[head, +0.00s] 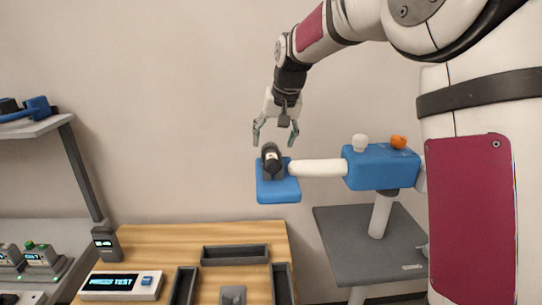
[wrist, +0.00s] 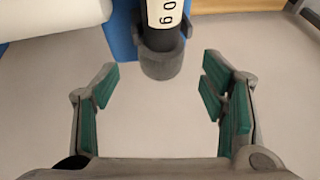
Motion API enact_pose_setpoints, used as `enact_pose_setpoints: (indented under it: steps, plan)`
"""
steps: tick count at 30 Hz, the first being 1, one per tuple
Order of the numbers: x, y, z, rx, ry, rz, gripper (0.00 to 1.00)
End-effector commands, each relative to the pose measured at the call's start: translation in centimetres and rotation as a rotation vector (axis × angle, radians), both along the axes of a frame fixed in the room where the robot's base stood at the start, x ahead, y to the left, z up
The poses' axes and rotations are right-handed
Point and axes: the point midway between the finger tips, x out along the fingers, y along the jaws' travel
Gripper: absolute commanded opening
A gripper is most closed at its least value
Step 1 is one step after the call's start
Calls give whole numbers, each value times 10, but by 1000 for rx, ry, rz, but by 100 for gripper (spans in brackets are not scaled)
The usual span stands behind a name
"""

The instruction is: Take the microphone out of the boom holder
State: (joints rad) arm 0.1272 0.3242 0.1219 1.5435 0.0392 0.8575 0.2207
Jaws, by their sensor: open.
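The microphone (head: 271,159) is dark with a pale label band and sits in the boom holder (head: 278,190), a blue plate at the left end of a white boom arm. In the wrist view the microphone (wrist: 162,50) shows its grey rounded end and white label with black characters, and a grey clip of the holder runs around it. My gripper (head: 276,131) is open and empty, just above the microphone in the head view. In the wrist view my gripper's green-padded fingers (wrist: 160,98) stand wide apart, with the microphone's end at the top between them, apart from both.
The white boom arm (head: 318,168) runs right to a blue block (head: 380,167) with a white knob and an orange knob. A grey stand table (head: 370,240) is below right. A wooden table (head: 190,240) with dark trays and a display box (head: 121,286) is lower left.

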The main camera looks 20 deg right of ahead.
Motion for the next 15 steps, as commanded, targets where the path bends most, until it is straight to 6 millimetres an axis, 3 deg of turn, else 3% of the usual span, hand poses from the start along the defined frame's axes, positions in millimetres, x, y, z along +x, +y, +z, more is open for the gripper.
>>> enact_pose_setpoints:
  steps: [9, 15]
  plan:
    - [16, 4, -39, 1, 4, 1, 66]
    - [19, 5, -44, 0, 0, 1, 66]
